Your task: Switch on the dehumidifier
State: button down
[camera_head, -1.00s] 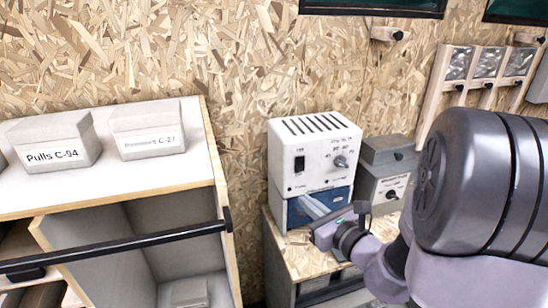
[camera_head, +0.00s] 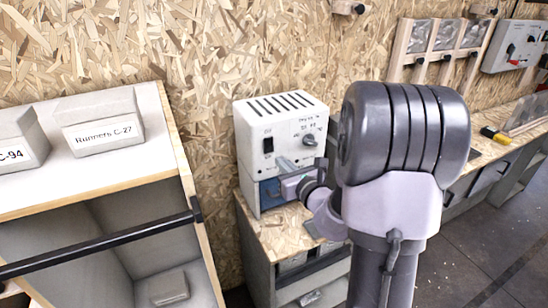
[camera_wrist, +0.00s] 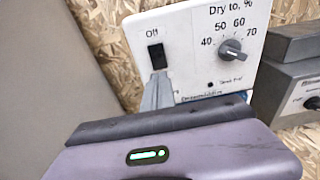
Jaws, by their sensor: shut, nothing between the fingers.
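The dehumidifier (camera_head: 282,125) is a white box with a slotted top and a blue lower front, standing on a chipboard-topped bench. Its front has a black rocker switch (camera_wrist: 155,57) with "Off" printed above it. The switch also shows in the head view (camera_head: 268,144). Right of it is a dark dial (camera_wrist: 232,50) under "Dry to, %". My gripper (camera_head: 281,163) is shut and empty. In the wrist view its fingertips (camera_wrist: 158,78) are at the switch's lower end and overlap it slightly; I cannot tell whether they touch.
A grey box (camera_wrist: 300,85) with a knob stands close to the right of the dehumidifier. A white cabinet top with labelled boxes (camera_head: 98,122) and a black bar (camera_head: 100,245) are at left. The chipboard wall is close behind. Open floor (camera_head: 465,265) lies at right.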

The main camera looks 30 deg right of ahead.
aim_at(269, 151)
jog(key=w, duration=0.3)
jog(key=w+b, duration=0.1)
jog(key=w, duration=0.1)
jog(key=shift+w+d+f, duration=0.3)
jog(key=shift+w+f, duration=0.05)
jog(key=shift+f, duration=0.1)
